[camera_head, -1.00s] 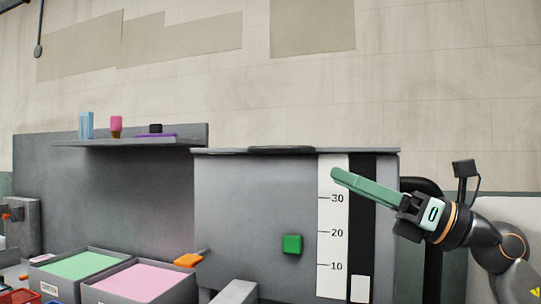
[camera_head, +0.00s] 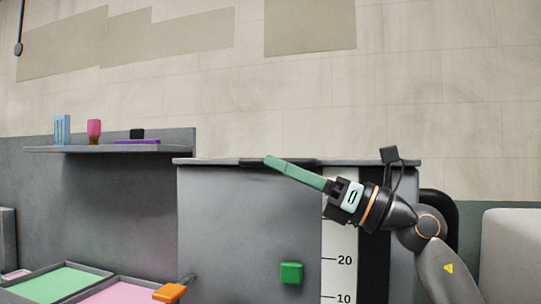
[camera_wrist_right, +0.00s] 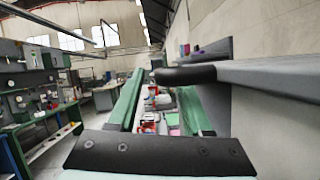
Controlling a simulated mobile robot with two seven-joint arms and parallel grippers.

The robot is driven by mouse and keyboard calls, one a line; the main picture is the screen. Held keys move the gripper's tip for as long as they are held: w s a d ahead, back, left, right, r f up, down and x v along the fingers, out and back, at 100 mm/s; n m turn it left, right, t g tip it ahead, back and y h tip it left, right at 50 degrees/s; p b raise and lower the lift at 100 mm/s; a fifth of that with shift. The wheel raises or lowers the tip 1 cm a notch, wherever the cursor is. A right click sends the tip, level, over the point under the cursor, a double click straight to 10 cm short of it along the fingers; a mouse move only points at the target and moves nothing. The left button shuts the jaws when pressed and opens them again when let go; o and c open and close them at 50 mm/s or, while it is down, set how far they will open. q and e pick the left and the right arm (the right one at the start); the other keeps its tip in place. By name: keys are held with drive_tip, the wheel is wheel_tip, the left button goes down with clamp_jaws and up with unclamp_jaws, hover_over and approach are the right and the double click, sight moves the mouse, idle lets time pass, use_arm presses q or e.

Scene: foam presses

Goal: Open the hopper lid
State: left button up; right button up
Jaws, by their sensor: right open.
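The hopper (camera_head: 245,225) is a large grey box with a level scale on its front. Its lid (camera_head: 250,162) is a thin dark slab on the top edge, seen almost edge-on, and looks closed. My right gripper (camera_head: 271,162) reaches in from the right with its green fingers at the lid's front edge. In the right wrist view the gripper (camera_wrist_right: 160,88) has its fingers spread, with nothing held between them. A dark rounded edge (camera_wrist_right: 184,75), likely part of the lid, lies by the right finger's tip; contact cannot be told. My left gripper is out of view.
A green square button (camera_head: 291,273) is on the hopper front. A wall shelf (camera_head: 105,149) with small items is at the left. Trays with green foam (camera_head: 58,284) and pink foam lie below, near an orange handle (camera_head: 169,293). Space above the hopper is clear.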

drive_tip(key=shift+x, duration=1.5)
drive_tip(key=shift+c, duration=0.2)
clamp_jaws()
